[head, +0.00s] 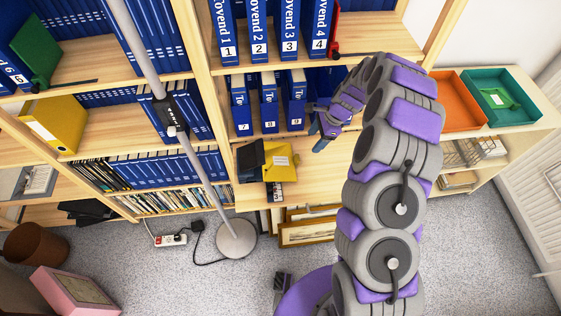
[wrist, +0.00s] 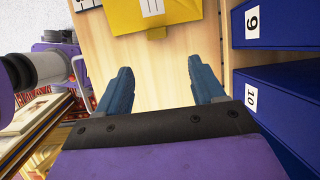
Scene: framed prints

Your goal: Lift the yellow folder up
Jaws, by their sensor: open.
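A yellow folder (head: 283,168) lies on the light wooden shelf, left of and below my gripper in the head view. It also shows at the top of the wrist view (wrist: 135,16), cut off by the edge, with a white label on it. My gripper (head: 317,128) is open, and nothing shows between its blue fingers (wrist: 159,67) in the wrist view. The fingers point towards the folder and are apart from it. A second yellow binder (head: 62,120) stands on the left shelf in the head view.
A dark binder (head: 250,158) sits just left of the folder. Blue numbered binders (head: 268,105) stand close beside my gripper, also on the right in the wrist view (wrist: 275,88). A lamp pole (head: 190,160) rises at left. Orange (head: 459,112) and teal (head: 515,116) trays lie at right.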

